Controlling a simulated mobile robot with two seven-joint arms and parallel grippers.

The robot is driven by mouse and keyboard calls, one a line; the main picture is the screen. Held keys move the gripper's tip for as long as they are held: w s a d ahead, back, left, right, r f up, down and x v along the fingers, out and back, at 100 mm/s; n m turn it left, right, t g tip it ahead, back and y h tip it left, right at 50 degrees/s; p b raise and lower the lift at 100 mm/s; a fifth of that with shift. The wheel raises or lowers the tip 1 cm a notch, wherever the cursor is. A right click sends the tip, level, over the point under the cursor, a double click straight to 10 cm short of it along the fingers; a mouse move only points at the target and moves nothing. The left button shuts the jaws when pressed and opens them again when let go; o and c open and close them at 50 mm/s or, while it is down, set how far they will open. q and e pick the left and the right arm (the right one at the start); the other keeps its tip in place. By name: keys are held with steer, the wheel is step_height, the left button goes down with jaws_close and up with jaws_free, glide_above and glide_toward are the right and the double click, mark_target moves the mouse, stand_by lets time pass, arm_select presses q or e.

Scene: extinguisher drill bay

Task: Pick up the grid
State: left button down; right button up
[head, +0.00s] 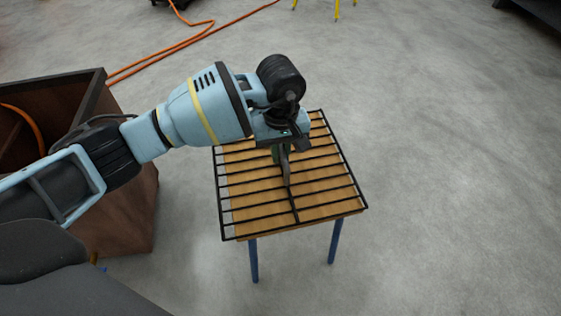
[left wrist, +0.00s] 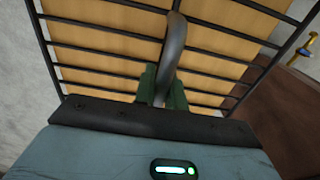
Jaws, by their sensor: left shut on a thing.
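The grid (head: 294,205) is a rack of thin black bars over the wooden top of a small table (head: 337,208) with blue legs. It reaches slightly past the wood at the edges; I cannot tell whether it touches the top or sits just above it. In the left wrist view the grid's bars (left wrist: 100,50) cross in front of the wood, and a grey curved handle (left wrist: 174,50) rises from it. My left gripper (head: 282,156), with green fingers, is shut on this handle over the grid's middle. It also shows in the left wrist view (left wrist: 163,88). My right gripper is out of view.
A brown open box (head: 130,215) stands left of the table, under my left arm. An orange hose (head: 190,42) runs over the grey floor behind. Yellow legs (head: 337,10) stand at the back. The floor right of the table is clear.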

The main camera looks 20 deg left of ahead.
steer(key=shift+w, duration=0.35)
arm_select(q)
steer(key=shift+r, duration=0.1)
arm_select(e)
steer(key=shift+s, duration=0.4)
